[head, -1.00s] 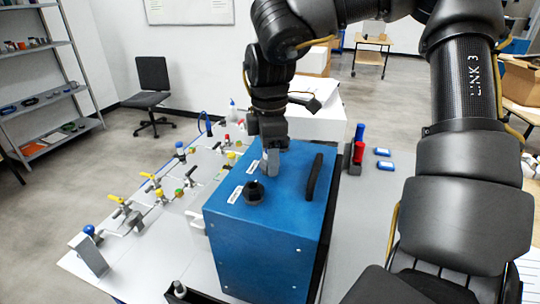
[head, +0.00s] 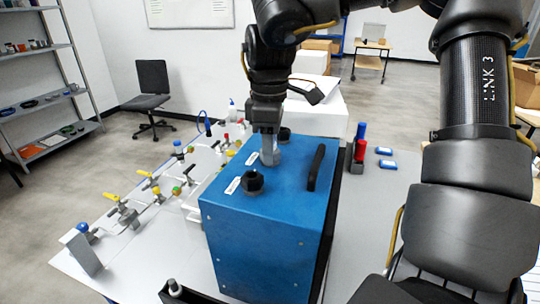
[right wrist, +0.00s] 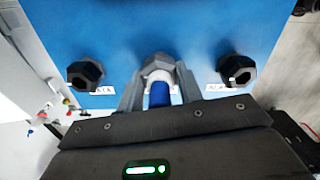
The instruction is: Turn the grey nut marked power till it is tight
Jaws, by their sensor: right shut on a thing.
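The blue box (head: 265,240) stands on the table with its connector face up. In the right wrist view the grey nut (right wrist: 157,66) sits midway between two black nuts (right wrist: 86,73) and (right wrist: 236,68). My right gripper (head: 268,158) points down onto the box top, and its grey fingers are shut on both sides of the grey nut. A blue and white piece (right wrist: 159,94) shows between the fingers, next to the nut. The fingers hide the nut in the head view. The label for the nut is mostly hidden. My left gripper is out of view.
A black handle (head: 315,167) stands up on the box top, right of the gripper. Pipes with yellow-handled valves (head: 112,197) lie left of the box. Red and blue cylinders (head: 359,148) stand behind right. The table (head: 385,190) right of the box is fairly clear.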

